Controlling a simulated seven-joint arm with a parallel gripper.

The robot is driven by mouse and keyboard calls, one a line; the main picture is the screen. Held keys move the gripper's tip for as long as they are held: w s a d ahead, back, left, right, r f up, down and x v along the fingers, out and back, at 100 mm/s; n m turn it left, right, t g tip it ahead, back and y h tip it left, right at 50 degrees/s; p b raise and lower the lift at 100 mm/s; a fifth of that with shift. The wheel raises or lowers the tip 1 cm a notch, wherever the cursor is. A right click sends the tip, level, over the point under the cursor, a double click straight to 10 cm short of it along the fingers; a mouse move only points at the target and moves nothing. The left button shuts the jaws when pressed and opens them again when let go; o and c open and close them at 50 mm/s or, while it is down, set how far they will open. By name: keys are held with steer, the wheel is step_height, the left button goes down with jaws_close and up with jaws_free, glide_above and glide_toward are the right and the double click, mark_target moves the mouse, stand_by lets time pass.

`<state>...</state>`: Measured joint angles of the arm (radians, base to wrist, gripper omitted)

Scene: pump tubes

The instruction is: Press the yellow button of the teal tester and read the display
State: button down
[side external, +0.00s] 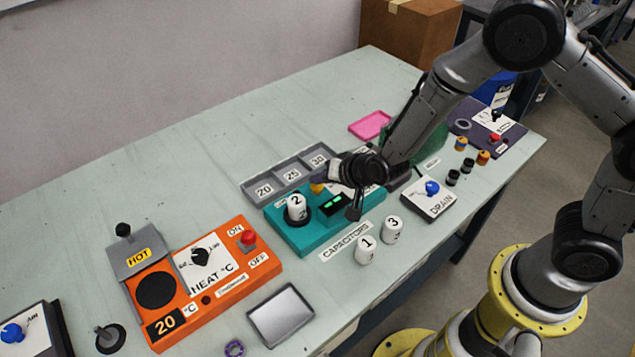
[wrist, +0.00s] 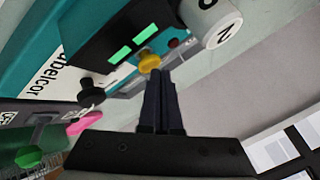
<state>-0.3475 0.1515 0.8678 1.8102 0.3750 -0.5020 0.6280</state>
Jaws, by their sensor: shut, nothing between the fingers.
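The teal tester (side external: 318,236) lies on the bench with a white capacitor marked 2 (side external: 296,207) standing upright on its left part. Its dark display (side external: 332,205) shows two green bars and no readable number; the display (wrist: 132,46) is closer in the wrist view. The yellow button (wrist: 149,62) is at the tips of my gripper (wrist: 157,76); I cannot tell whether they touch. My gripper is shut and empty. A black knob (wrist: 90,93) is beside the display in the wrist view.
White capacitors 1 (side external: 366,250) and 3 (side external: 392,230) stand in front of the tester. A grey tray (side external: 265,189) with numbered compartments lies behind it. The orange heater (side external: 205,290) is left, the drain box (side external: 425,200) right. The back left bench is clear.

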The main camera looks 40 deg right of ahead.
mark_target(320, 188)
steer(key=shift+f, duration=0.6)
stand_by(0.6)
steer(key=shift+r, duration=0.65)
steer(key=shift+r, duration=2.95)
